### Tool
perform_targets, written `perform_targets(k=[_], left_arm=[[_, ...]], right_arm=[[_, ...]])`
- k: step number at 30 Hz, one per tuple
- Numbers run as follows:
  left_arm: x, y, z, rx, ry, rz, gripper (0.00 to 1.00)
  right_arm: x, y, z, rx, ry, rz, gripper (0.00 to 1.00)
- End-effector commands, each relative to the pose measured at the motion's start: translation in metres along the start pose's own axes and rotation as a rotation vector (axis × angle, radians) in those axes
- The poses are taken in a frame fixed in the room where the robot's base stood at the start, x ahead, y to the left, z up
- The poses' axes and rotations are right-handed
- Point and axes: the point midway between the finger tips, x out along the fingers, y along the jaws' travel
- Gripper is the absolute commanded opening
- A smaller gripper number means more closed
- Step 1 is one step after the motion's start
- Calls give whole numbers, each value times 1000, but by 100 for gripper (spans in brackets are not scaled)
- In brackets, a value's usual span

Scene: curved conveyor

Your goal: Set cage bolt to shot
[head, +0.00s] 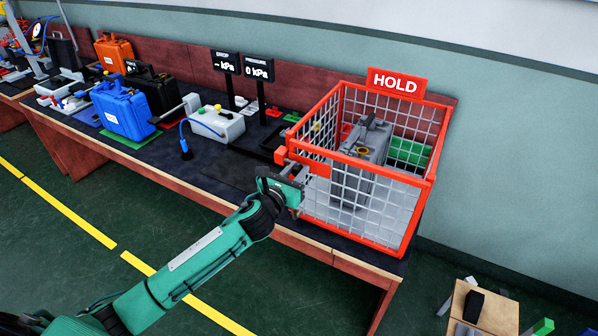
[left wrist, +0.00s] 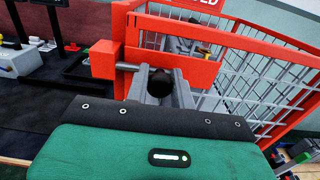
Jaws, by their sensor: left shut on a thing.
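The red-framed wire cage (head: 434,150) stands at the right end of the bench under a HOLD sign (head: 396,83). Its bolt is at the left front corner; in the left wrist view a grey rod (left wrist: 127,66) shows between a red block (left wrist: 103,59) and a red plate (left wrist: 185,72). A dark round knob (left wrist: 159,83) sits between my fingers. My left gripper (head: 293,173) is at that corner, shut on the bolt's knob; its fingers (left wrist: 160,92) hide part of the bolt. My right gripper is not in view.
A grey case (head: 368,145) and green block (head: 409,152) are inside the cage. Left along the bench (head: 215,172) are a light box with buttons (head: 216,124), two kPa displays (head: 258,68), and blue (head: 124,112), black and orange cases. A small wooden table (head: 500,314) stands lower right.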

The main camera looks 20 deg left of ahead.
Motion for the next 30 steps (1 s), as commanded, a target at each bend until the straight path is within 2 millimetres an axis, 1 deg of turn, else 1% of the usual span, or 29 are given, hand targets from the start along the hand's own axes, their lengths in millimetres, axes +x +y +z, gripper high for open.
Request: perform_targets(k=[1, 3, 12, 16, 20, 27, 30], left_arm=[[1, 4, 1, 3, -1, 7, 30], [0, 3, 1, 3, -1, 7, 44], [0, 2, 1, 2, -1, 4, 44], [-9, 2, -1, 2, 0, 4, 44], [-30, 2, -2, 4, 0, 2, 44], [-82, 2, -3, 4, 1, 3, 44], [-101, 3, -3, 2, 1, 4, 44]], right_arm=[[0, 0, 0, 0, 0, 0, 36], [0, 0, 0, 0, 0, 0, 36], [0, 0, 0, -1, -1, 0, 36], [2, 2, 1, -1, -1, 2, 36], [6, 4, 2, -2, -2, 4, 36], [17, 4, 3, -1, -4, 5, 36], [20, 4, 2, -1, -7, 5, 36]])
